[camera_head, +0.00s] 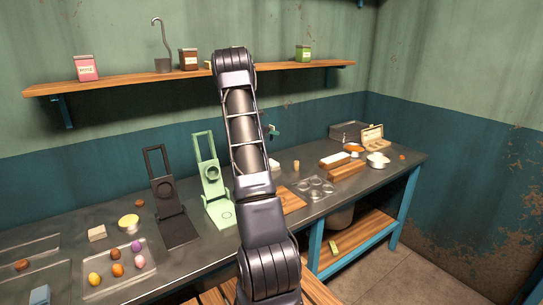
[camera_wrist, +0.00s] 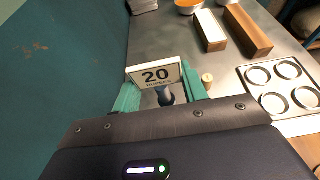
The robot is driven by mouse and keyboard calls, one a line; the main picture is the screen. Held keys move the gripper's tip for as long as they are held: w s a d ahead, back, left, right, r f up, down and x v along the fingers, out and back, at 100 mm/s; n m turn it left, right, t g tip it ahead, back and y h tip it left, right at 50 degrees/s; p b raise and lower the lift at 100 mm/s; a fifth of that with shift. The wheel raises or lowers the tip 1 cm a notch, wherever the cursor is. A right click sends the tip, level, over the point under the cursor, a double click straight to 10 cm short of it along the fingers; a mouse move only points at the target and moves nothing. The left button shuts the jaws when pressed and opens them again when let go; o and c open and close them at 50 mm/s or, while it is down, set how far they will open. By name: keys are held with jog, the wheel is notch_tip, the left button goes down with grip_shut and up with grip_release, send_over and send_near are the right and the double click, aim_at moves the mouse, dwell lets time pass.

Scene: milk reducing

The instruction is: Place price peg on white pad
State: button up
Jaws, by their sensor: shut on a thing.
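The price peg (camera_wrist: 155,75) is a white sign reading "20" with a small second line of text, on a dark stem. It sits between the green fingers of my gripper (camera_wrist: 160,92), which is shut on it; the sign faces the wrist camera. In the head view only a bit of green finger (camera_head: 273,130) shows beside my arm, above the counter. The white pad (camera_wrist: 210,28) looks to be the white top of a wooden block, ahead and to the right of my gripper, apart from it. It also shows in the head view (camera_head: 334,160).
A plain wooden block (camera_wrist: 247,30) lies right of the white-topped one. A small wooden cylinder (camera_wrist: 207,81) stands just right of the sign. A metal tray with round wells (camera_head: 315,187) lies nearer. An orange-filled bowl (camera_wrist: 188,5) is behind. The wall (camera_wrist: 55,70) is left.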

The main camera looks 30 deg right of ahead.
notch_tip(320, 180, down, 13)
jog(key=shift+r, duration=0.1)
dwell(0.5)
jog(key=shift+f, duration=0.2)
jog(key=o, duration=1)
jog(key=shift+r, duration=0.1)
jog(key=shift+a+r, duration=0.1)
jog(key=shift+r, duration=0.05)
jog(key=v, duration=0.7)
jog(key=shift+a, duration=0.2)
